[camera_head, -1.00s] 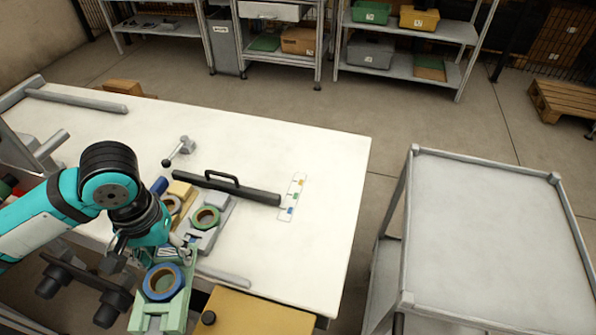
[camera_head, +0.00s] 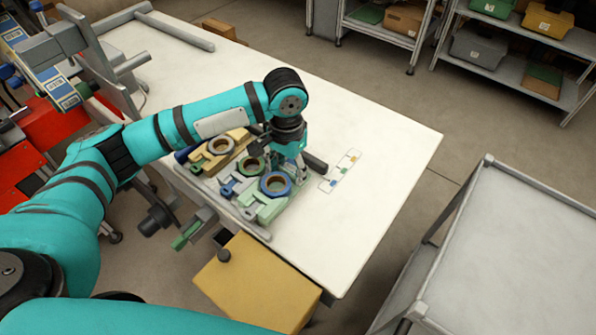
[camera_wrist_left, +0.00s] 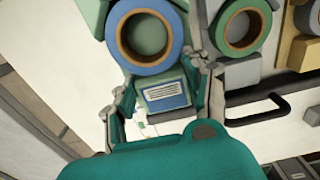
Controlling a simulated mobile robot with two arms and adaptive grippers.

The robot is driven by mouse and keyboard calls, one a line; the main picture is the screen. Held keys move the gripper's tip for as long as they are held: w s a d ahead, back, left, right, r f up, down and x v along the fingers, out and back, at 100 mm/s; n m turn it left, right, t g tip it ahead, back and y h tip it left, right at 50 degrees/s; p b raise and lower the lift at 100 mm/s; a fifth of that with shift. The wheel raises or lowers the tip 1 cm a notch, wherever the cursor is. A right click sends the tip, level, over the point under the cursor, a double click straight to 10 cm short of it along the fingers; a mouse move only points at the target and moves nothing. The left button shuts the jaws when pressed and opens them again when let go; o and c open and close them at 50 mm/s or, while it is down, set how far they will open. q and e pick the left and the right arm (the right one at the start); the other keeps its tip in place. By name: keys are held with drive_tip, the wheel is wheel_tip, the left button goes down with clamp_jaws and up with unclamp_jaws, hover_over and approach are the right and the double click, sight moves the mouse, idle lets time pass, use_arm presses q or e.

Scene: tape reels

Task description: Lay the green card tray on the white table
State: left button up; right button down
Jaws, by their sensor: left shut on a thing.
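The green card tray (camera_head: 264,209) carries a blue-rimmed tape reel (camera_head: 275,184) and is over the white table (camera_head: 345,215), near its front edge. My left gripper (camera_head: 287,170) is shut on the tray's far end. In the left wrist view, the fingers (camera_wrist_left: 165,88) sit on both sides of the end with the blue and white label (camera_wrist_left: 166,95). The tray (camera_wrist_left: 92,14) and its reel (camera_wrist_left: 144,38) lie beyond them there. I cannot tell whether the tray's underside touches the table. My right gripper is not in view.
A grey tray with a green reel (camera_head: 250,166) and a yellow tray with another reel (camera_head: 221,145) stand close to the left. A card strip (camera_head: 345,170) lies to the right. A yellow box (camera_head: 255,283) is at the front edge. The table's right part is clear.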

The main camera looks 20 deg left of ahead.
use_arm(q)
drive_tip(key=shift+w+d+f, duration=0.1)
drive_tip(key=shift+w+d, duration=0.3)
drive_tip(key=shift+w, duration=0.2)
drive_tip(key=shift+w+d+f, duration=0.1)
drive_tip(key=shift+w+d, duration=0.25)
drive_tip(key=shift+w, duration=0.25)
drive_tip(key=shift+f, duration=1.7)
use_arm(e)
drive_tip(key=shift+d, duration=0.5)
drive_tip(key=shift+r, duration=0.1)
use_arm(q)
drive_tip(key=o, duration=1.3)
drive_tip(key=shift+f, duration=0.15)
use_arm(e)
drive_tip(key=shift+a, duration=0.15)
